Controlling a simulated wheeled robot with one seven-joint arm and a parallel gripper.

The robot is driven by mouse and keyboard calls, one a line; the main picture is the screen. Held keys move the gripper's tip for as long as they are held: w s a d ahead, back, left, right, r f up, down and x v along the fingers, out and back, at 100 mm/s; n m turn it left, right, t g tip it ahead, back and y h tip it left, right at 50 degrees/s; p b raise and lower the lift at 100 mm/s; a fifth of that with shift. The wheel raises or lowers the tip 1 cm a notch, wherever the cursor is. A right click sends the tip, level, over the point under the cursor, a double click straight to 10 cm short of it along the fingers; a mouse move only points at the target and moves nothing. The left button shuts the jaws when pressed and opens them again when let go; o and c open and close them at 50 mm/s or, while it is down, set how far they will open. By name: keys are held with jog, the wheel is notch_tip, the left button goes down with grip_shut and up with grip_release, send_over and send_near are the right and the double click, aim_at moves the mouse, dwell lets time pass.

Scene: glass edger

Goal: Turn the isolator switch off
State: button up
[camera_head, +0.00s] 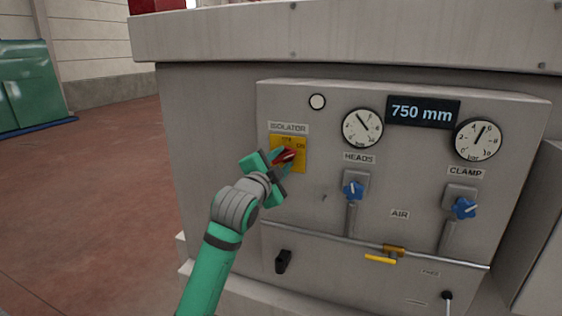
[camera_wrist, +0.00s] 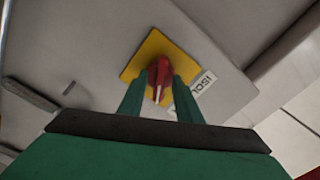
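The isolator switch is a red rotary handle (camera_head: 286,156) on a yellow plate (camera_head: 299,163) under the "ISOLATOR" label, at the left of the grey panel. In the head view the handle lies slanted, its right end toward the "ON" mark. My gripper (camera_head: 284,160) is at the plate, its green fingers on either side of the handle and hiding part of it. In the wrist view the red handle (camera_wrist: 158,76), with a white line on it, sits between the two fingertips (camera_wrist: 158,88). The fingers are apart; whether they press on the handle I cannot tell.
Right of the isolator are two gauges (camera_head: 362,128), a "750 mm" display (camera_head: 422,111) and two blue knobs (camera_head: 353,190). Below run a rail with a yellow lever (camera_head: 381,259) and a black switch (camera_head: 283,261). The floor at left is clear up to a green cabinet (camera_head: 33,86).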

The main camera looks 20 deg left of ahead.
jog(key=shift+c, duration=0.3)
grip_shut()
jog(key=n, duration=0.4)
jog(key=shift+w+d, duration=0.15)
jog(key=n, duration=0.5)
jog(key=shift+n, duration=1.4)
jog(key=shift+a, duration=0.2)
